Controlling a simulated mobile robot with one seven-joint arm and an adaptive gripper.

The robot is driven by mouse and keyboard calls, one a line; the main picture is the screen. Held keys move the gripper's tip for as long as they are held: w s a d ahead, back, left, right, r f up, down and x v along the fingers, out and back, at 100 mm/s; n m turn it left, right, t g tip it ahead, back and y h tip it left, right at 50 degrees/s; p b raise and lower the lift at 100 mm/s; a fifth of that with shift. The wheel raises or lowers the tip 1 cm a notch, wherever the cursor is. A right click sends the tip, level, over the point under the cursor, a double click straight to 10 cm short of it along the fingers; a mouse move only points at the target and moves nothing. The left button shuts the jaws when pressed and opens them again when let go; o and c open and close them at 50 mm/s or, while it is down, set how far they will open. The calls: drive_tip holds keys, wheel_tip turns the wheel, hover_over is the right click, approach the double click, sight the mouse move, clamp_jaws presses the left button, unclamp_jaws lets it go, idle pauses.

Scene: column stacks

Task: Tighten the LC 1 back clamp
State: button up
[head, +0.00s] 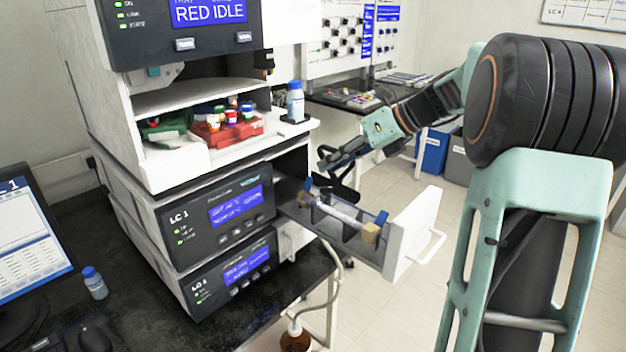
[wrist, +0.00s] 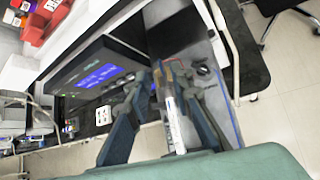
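The LC 1 drawer (head: 345,232) is pulled out to the right of the stack and holds a white column (head: 337,215). The back clamp, with a blue lever (head: 307,184) and a tan block, is at the stack end of the column. The front clamp, with another blue lever (head: 381,218), is near the white drawer front. My gripper (head: 330,170) is above and behind the back end of the drawer. In the wrist view my gripper (wrist: 170,83) is open, its fingers either side of the column (wrist: 173,120) in the picture. Contact with the back clamp cannot be told.
The LC 1 modules (head: 222,214) stand left of the drawer, under a shelf with a red vial rack (head: 228,130) and a blue-capped bottle (head: 295,101). The white drawer front (head: 412,235) carries a handle. A monitor (head: 30,240) is far left. Open floor lies right of the drawer.

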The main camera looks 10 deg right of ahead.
sight(309, 178)
drive_tip(key=x, duration=0.8)
drive_tip(key=shift+b, duration=0.35)
drive_tip(key=shift+c, duration=0.4)
clamp_jaws()
